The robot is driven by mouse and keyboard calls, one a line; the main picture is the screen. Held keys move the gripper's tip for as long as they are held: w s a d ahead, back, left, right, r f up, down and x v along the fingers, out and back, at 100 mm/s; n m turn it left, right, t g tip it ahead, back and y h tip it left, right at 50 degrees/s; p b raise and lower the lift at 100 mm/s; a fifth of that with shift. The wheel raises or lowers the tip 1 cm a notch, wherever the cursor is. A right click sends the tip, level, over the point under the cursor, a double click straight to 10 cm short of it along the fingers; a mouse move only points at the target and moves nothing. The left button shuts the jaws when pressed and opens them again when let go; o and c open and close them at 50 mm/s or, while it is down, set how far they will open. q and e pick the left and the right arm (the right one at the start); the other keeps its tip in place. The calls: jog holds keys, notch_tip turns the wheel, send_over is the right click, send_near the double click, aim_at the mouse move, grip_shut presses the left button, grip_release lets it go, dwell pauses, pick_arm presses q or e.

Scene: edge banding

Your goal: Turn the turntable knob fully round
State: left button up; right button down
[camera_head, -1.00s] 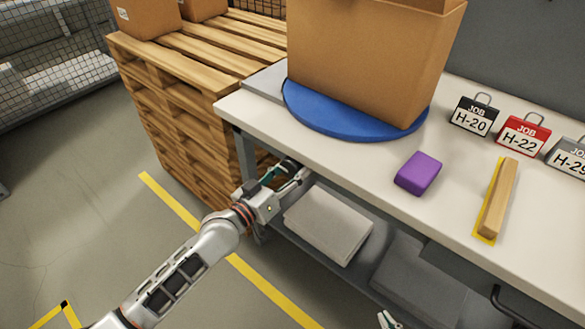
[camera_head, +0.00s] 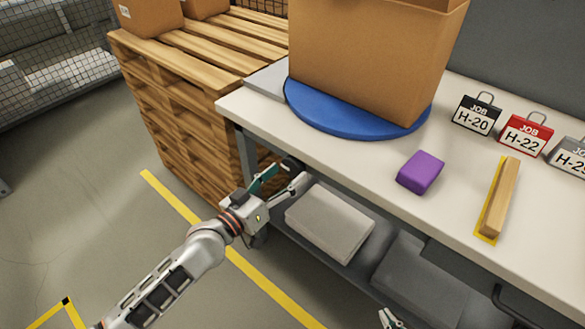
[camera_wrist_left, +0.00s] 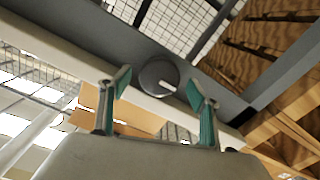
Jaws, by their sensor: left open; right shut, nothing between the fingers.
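The turntable (camera_head: 345,122) is a blue disc on the white workbench, with a large cardboard box (camera_head: 370,60) on it. The knob (camera_wrist_left: 158,77) is a round grey dial with a white pointer mark, under the bench's front edge; in the wrist view the mark points right and slightly down. In the head view the knob (camera_head: 291,163) is small, dark and partly hidden. My left gripper (camera_head: 286,177) is open, its green-padded fingers on either side of the knob in the wrist view (camera_wrist_left: 157,80), apart from it. My right gripper (camera_head: 391,319) is shut and empty at the bottom edge.
A purple block (camera_head: 421,173) and a wooden strip (camera_head: 499,198) lie on the bench (camera_head: 370,160). Job tags (camera_head: 526,135) stand behind them. Grey boards (camera_head: 330,222) lie on the lower shelf. Wooden pallets (camera_head: 185,110) are stacked close on the left.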

pick_arm(q)
jog(key=v, duration=0.8)
